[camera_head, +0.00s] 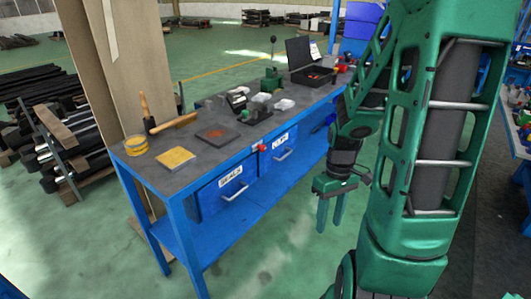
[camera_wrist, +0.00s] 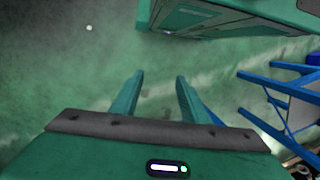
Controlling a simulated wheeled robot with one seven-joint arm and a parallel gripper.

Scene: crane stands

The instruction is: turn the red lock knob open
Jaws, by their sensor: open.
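The red lock knob (camera_head: 262,147) sits on the front of the blue workbench (camera_head: 180,203), between the drawer labelled SEALS (camera_head: 226,190) and the drawer labelled CLIPS (camera_head: 281,150). Both drawers look shut. My gripper (camera_head: 330,228) hangs in front of the bench, to the right of and lower than the knob, fingers pointing down and apart from everything. In the wrist view my gripper (camera_wrist: 158,85) is open and empty, with only green floor between its fingers. The knob does not show in the wrist view.
The bench top holds a mallet (camera_head: 170,123), a yellow tape roll (camera_head: 136,146), a yellow pad (camera_head: 175,158), a dark plate (camera_head: 216,134) and an open black case (camera_head: 312,72). The floor before the bench is clear. Another blue bench (camera_head: 518,150) stands at the right.

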